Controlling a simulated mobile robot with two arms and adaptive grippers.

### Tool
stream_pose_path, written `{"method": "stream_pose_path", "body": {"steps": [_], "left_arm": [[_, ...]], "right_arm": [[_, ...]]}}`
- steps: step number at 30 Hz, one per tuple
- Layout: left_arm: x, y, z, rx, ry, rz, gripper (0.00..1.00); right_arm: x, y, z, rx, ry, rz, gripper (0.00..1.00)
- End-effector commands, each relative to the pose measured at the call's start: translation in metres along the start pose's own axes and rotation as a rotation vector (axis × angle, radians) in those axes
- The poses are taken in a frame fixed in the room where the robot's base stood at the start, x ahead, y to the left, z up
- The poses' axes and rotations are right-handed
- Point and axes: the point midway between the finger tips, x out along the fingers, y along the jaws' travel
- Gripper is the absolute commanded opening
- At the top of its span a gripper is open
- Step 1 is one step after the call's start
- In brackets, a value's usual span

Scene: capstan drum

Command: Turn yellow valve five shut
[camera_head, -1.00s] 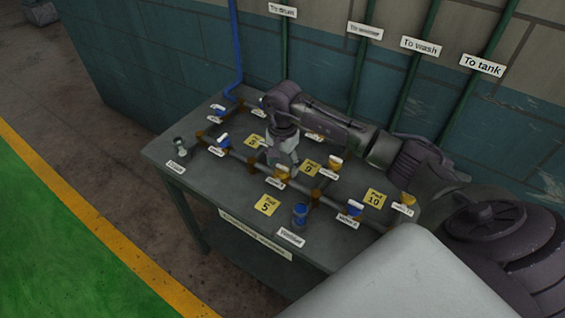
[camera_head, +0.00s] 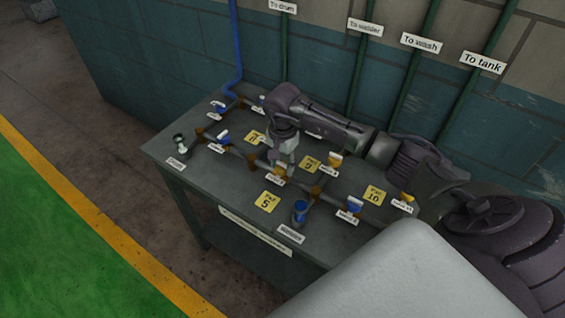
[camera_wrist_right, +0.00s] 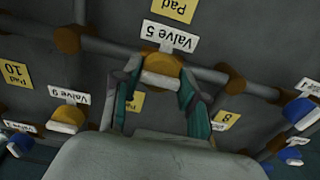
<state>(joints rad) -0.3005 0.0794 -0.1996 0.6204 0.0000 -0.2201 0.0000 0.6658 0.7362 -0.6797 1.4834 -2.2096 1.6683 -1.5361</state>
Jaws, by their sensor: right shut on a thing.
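Yellow valve five (camera_wrist_right: 164,64) is on the grey pipe in the right wrist view, with its "Valve 5" label just above it in the picture. Its white-tipped handle (camera_wrist_right: 161,80) lies between the two fingers of my right gripper (camera_wrist_right: 159,85), which is shut on it. In the head view my right gripper (camera_head: 282,160) reaches down onto valve five (camera_head: 279,172), hiding part of it. Pad 5 (camera_head: 267,202) lies on the bench in front of the valve. My left gripper is not in view.
Other yellow valves (camera_head: 335,161) and blue valves (camera_head: 354,203) stand close along the pipes on the grey bench (camera_head: 235,185). A blue cup-like fitting (camera_head: 300,208) is near the front edge. The tiled wall with green pipes (camera_head: 411,70) rises behind.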

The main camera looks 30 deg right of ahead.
Motion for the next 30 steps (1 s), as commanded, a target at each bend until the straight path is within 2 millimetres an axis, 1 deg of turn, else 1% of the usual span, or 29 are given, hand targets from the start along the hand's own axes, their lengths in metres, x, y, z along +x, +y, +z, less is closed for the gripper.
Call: {"method": "stream_pose_path", "body": {"steps": [5,11,21,30], "left_arm": [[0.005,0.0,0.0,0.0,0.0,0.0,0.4],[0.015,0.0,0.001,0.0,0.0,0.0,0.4],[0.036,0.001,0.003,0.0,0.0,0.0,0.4],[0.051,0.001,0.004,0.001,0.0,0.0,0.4]], "right_arm": [[0.001,0.0,-0.001,0.047,0.002,-0.001,0.08],[0.002,0.0,-0.001,0.169,0.002,-0.002,0.08],[0.002,0.0,-0.001,0.481,0.002,-0.002,0.08],[0.001,0.0,-0.001,0.766,0.002,-0.002,0.07]]}}
